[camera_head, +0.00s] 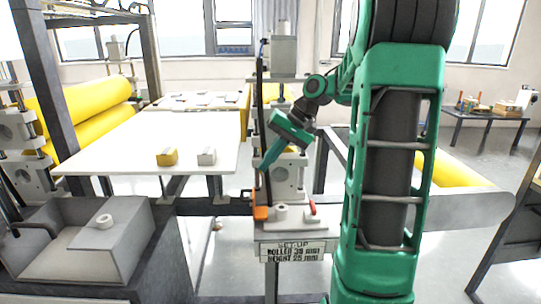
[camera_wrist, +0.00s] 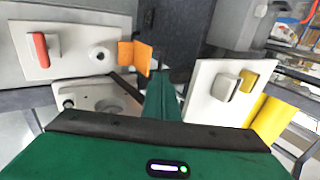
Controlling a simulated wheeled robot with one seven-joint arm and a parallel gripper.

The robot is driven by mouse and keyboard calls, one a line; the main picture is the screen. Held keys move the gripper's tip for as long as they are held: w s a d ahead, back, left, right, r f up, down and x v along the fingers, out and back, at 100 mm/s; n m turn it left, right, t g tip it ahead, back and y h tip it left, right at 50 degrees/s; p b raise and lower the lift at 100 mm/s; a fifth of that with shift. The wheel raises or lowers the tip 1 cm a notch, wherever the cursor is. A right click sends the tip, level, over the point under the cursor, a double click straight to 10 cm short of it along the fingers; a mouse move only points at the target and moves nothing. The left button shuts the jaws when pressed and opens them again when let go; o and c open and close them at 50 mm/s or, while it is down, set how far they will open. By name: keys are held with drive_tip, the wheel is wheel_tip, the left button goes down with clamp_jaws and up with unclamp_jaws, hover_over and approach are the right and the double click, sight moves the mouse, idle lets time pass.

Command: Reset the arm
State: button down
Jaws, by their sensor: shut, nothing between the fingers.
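My green arm rises at the right of the head view and bends over to my gripper (camera_head: 267,163), which points down and left above a small set-up stand (camera_head: 292,236). The gripper's green fingers (camera_wrist: 163,95) are together and empty in the wrist view. The stand carries a white knob (camera_head: 281,212), a red-handled lever (camera_head: 312,208) and an orange piece (camera_head: 260,213). In the wrist view the red handle (camera_wrist: 41,50), white knob (camera_wrist: 100,57) and orange piece (camera_wrist: 135,56) lie beyond the gripper, apart from it.
A white table (camera_head: 120,150) at left holds a yellow block (camera_head: 167,156) and a grey block (camera_head: 207,156). Yellow rolls (camera_head: 90,105) lie behind it. A grey box with a white knob (camera_head: 104,221) stands front left. A side table (camera_head: 485,115) is far right.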

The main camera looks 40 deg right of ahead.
drive_tip(key=v, duration=0.3)
drive_tip(key=shift+s+d+r, duration=0.1)
drive_tip(key=shift+d+r, duration=0.05)
drive_tip(key=shift+r, duration=0.1)
drive_tip(key=s+a+f+g+h, duration=0.1)
drive_tip(key=s+a+f, duration=0.1)
drive_tip(key=s, duration=0.7)
drive_tip(key=s+a+f+g+h, duration=0.1)
drive_tip(key=s+a+f+h, duration=0.1)
drive_tip(key=s+f, duration=0.3)
drive_tip(key=s+a+f+g+h, duration=0.2)
drive_tip(key=s+f, duration=0.2)
drive_tip(key=s, duration=0.9)
drive_tip(key=shift+n, duration=0.4)
drive_tip(key=shift+a, duration=0.1)
